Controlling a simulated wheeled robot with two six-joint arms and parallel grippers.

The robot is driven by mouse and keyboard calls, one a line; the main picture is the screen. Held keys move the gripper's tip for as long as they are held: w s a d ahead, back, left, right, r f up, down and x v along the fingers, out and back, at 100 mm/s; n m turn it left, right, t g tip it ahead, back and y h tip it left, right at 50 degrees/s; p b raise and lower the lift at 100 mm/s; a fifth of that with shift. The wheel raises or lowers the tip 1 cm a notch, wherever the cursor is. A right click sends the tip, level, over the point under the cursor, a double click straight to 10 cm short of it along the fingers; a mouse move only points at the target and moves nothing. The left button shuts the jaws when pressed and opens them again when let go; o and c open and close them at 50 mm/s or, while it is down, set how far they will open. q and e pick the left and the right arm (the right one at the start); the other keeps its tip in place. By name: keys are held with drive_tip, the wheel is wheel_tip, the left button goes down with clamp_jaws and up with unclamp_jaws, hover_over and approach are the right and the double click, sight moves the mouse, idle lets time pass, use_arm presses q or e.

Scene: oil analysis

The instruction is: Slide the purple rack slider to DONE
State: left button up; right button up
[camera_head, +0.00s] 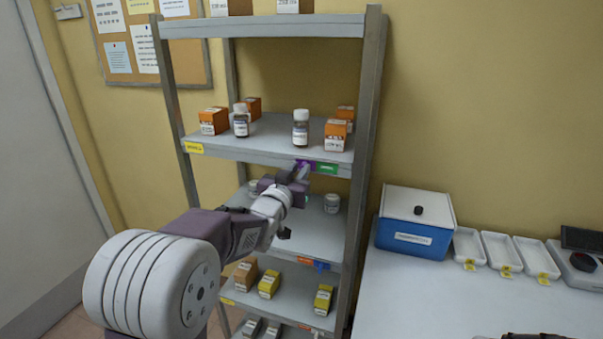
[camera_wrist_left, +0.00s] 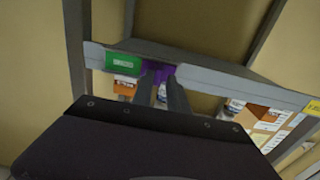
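The purple rack slider (camera_head: 303,164) sits on the front edge of the upper shelf, just left of a green label (camera_head: 327,168) in the head view. The label's lettering is too small to read. My left gripper (camera_head: 301,172) is at the slider, just below the shelf edge, and partly hides it. In the left wrist view, the purple slider (camera_wrist_left: 159,72) shows at and between the two dark fingertips (camera_wrist_left: 161,84), beside the green label (camera_wrist_left: 122,63). The fingers stand apart with a narrow gap. Whether they touch the slider cannot be told.
The upper shelf (camera_head: 270,140) holds bottles and orange boxes, with a yellow label (camera_head: 194,148) at its left end. A lower shelf edge carries a blue slider (camera_head: 321,266) beside an orange label (camera_head: 305,261). A blue box (camera_head: 415,238) and white trays (camera_head: 502,252) stand on the right table.

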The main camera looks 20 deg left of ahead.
use_arm(q)
drive_tip(key=shift+o, duration=0.6)
drive_tip(key=shift+a, duration=0.15)
drive_tip(key=s+b, duration=0.2)
drive_tip(key=s, duration=0.7)
